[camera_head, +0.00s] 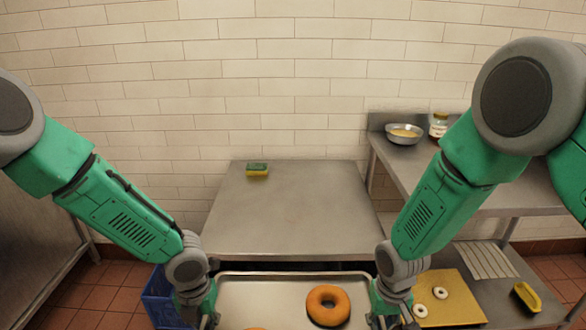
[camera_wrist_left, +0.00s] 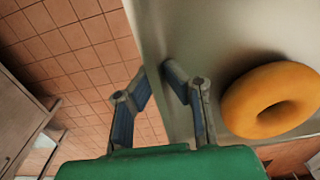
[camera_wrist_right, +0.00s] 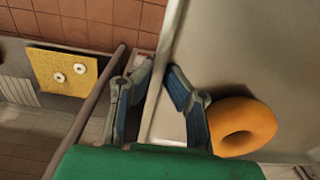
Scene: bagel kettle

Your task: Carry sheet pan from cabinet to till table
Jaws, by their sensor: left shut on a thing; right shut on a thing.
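The grey metal sheet pan (camera_head: 262,296) is at the bottom of the head view, its near part cut off. An orange-brown bagel (camera_head: 313,306) lies on it, and a sliver of another shows at the bottom edge. My left gripper (camera_head: 208,316) is shut on the pan's left rim; the left wrist view shows its fingers (camera_wrist_left: 160,76) on either side of the rim. My right gripper (camera_head: 392,316) is shut on the right rim, also seen in the right wrist view (camera_wrist_right: 159,74). A steel table (camera_head: 290,215) stands just beyond the pan.
A yellow-green sponge (camera_head: 257,170) lies on the table's far left; the rest of its top is clear. At right, a steel shelf unit (camera_head: 440,188) holds a bowl (camera_head: 404,134) and a jar (camera_head: 438,124). Below are a yellow board (camera_head: 455,300) with white rings and a blue crate (camera_head: 158,300) at left.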

